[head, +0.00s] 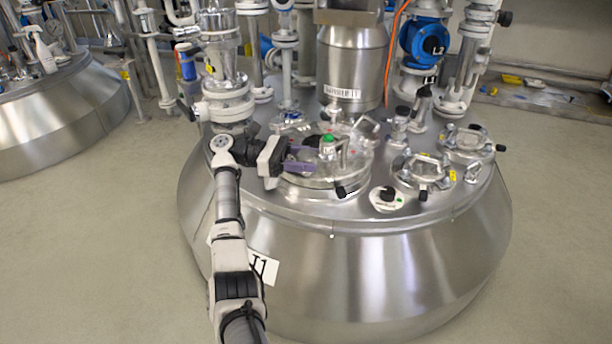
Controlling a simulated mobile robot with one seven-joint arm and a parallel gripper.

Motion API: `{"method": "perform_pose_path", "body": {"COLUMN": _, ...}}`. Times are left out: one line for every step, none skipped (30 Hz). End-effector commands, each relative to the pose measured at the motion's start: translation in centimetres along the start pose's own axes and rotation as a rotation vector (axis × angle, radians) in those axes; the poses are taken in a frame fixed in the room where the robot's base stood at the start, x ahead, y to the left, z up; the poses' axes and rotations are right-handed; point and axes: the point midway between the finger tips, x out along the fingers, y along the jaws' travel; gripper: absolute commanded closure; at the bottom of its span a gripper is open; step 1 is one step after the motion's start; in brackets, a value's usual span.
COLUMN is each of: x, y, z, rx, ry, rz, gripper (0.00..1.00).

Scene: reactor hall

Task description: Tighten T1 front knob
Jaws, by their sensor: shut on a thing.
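The T1 vessel (390,270) is a large domed steel tank in the middle of the head view, with a partly covered "T1" label on its front. A round lid (325,181) with clamps sits on its top. A black knob (340,191) stands at the lid's front edge. My gripper (314,158) reaches in from the left, its purple fingers low over the lid. It is shut on a small fitting there, mostly hidden by the fingers. A green-topped piece (328,141) is right by the fingertips. The front black knob is apart from the fingers, below and right.
A steel column (352,75) and white pipes rise behind the lid. Smaller hatches (425,172) and a white disc with a black knob (388,199) lie to the right. The floor around the vessel is clear.

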Motion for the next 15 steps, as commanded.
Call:
{"method": "perform_pose_path", "body": {"x": 0.19, "y": 0.20, "z": -0.13, "rx": 0.005, "ry": 0.001, "rz": -0.017, "gripper": 0.77}}
{"method": "perform_pose_path", "body": {"x": 0.19, "y": 0.22, "z": -0.11, "rx": 0.004, "ry": 0.001, "rz": -0.026, "gripper": 0.77}}
{"method": "perform_pose_path", "body": {"x": 0.19, "y": 0.21, "z": -0.06, "rx": 0.004, "ry": 0.000, "rz": -0.037, "gripper": 0.77}}
{"method": "perform_pose_path", "body": {"x": 0.19, "y": 0.20, "z": 0.03, "rx": 0.005, "ry": 0.000, "rz": -0.045, "gripper": 0.77}}
{"method": "perform_pose_path", "body": {"x": 0.18, "y": 0.18, "z": 0.06, "rx": 0.004, "ry": 0.000, "rz": -0.052, "gripper": 0.77}}
{"method": "perform_pose_path", "body": {"x": 0.17, "y": 0.18, "z": 0.08, "rx": 0.004, "ry": 0.000, "rz": -0.060, "gripper": 0.77}}
{"method": "perform_pose_path", "body": {"x": 0.16, "y": 0.18, "z": 0.14, "rx": 0.004, "ry": 0.000, "rz": -0.064, "gripper": 0.77}}
{"method": "perform_pose_path", "body": {"x": 0.16, "y": 0.18, "z": 0.21, "rx": 0.004, "ry": 0.000, "rz": -0.069, "gripper": 0.77}}
{"method": "perform_pose_path", "body": {"x": 0.15, "y": 0.17, "z": 0.28, "rx": 0.005, "ry": 0.000, "rz": -0.074, "gripper": 0.77}}
{"method": "perform_pose_path", "body": {"x": 0.14, "y": 0.16, "z": 0.31, "rx": 0.005, "ry": -0.001, "rz": -0.077, "gripper": 0.77}}
{"method": "perform_pose_path", "body": {"x": 0.13, "y": 0.15, "z": 0.34, "rx": 0.004, "ry": -0.001, "rz": -0.080, "gripper": 0.77}}
{"method": "perform_pose_path", "body": {"x": 0.13, "y": 0.14, "z": 0.37, "rx": 0.004, "ry": -0.001, "rz": -0.083, "gripper": 0.77}}
{"method": "perform_pose_path", "body": {"x": 0.12, "y": 0.13, "z": 0.39, "rx": 0.004, "ry": -0.001, "rz": -0.084, "gripper": 0.77}}
{"method": "perform_pose_path", "body": {"x": 0.12, "y": 0.13, "z": 0.42, "rx": 0.004, "ry": -0.002, "rz": -0.085, "gripper": 0.77}}
{"method": "perform_pose_path", "body": {"x": 0.12, "y": 0.12, "z": 0.45, "rx": 0.004, "ry": -0.002, "rz": -0.086, "gripper": 0.77}}
